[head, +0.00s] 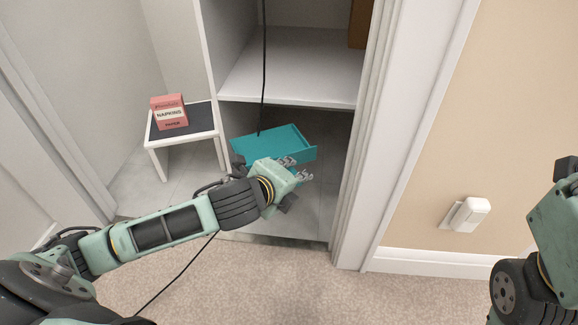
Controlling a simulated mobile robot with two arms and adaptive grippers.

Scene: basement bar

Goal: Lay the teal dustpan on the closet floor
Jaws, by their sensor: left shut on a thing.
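The teal dustpan (276,144) is in the lower part of the closet, below the white shelf. My left gripper (299,168) is at its near edge and shut on it; the fingers partly cover that edge. I cannot tell whether the dustpan touches the closet floor (313,205), which shows as grey tiles around and below it. My right arm comes in at the right edge, and its gripper is out of the picture.
A white stool (154,147) with a dark top stands left of the dustpan, with a pink napkins box (169,112) on it. A white shelf (290,95) spans above. The white door frame (352,190) is close on the right. A black cord hangs down behind the dustpan.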

